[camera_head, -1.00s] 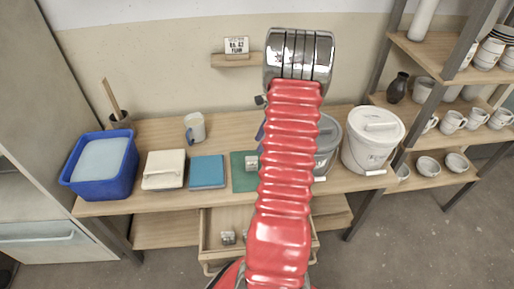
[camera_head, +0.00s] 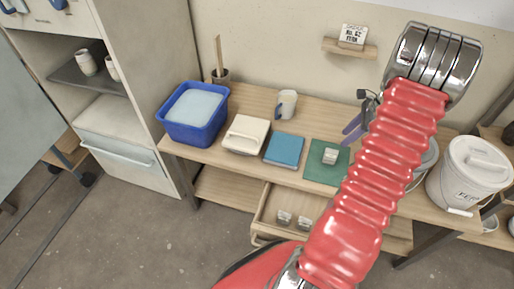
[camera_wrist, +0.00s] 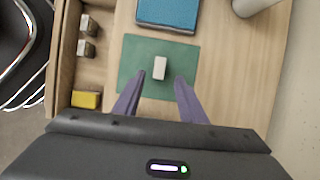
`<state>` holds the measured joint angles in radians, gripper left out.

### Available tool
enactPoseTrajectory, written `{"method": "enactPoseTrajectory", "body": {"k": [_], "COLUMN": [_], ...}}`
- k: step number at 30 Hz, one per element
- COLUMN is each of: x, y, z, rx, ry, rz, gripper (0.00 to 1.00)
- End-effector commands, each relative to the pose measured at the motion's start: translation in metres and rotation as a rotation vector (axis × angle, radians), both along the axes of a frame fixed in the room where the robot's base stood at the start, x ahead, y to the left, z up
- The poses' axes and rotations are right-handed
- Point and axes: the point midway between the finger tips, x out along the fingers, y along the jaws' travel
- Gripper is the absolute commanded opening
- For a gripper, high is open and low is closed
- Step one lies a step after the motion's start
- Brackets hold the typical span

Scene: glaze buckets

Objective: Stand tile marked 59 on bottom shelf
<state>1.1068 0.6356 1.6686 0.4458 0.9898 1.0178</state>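A small pale tile (camera_head: 330,156) rests on the green mat (camera_head: 318,175) on the bench; the wrist view shows it too (camera_wrist: 159,68). No number on it can be read. My gripper (camera_head: 346,136) has two purple fingers, apart and empty. In the wrist view my gripper (camera_wrist: 160,77) points at the mat, with the tile just past and between the fingertips; contact cannot be told. Two more small blocks, one (camera_head: 283,218) and another (camera_head: 303,222), lie in the open drawer (camera_head: 265,214), markings unreadable. A low shelf (camera_head: 225,188) runs under the bench.
A blue tile-like slab (camera_head: 284,150), a white lidded box (camera_head: 246,134), a blue tub (camera_head: 197,112) and a mug (camera_head: 287,104) stand left of the mat. White bucket (camera_head: 470,175) is at right. A yellow block (camera_wrist: 86,99) lies in the drawer. A cabinet (camera_head: 125,120) stands left.

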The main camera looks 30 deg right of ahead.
Motion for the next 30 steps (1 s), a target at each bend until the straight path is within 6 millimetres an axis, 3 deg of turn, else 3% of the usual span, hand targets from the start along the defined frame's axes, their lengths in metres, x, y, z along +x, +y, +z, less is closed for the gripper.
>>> {"method": "enactPoseTrajectory", "body": {"k": [5, 15, 22, 30], "x": [0.020, 0.060, 0.070, 0.065], "y": [0.026, 0.119, 0.187, 0.264], "z": [0.028, 0.103, 0.146, 0.187], "rx": [-0.053, -0.220, -0.333, -0.466], "ry": [-0.014, -0.060, -0.098, -0.149], "rz": [0.118, 0.512, 0.780, 1.092], "gripper": [0.38, 0.38, 0.38, 0.38]}}
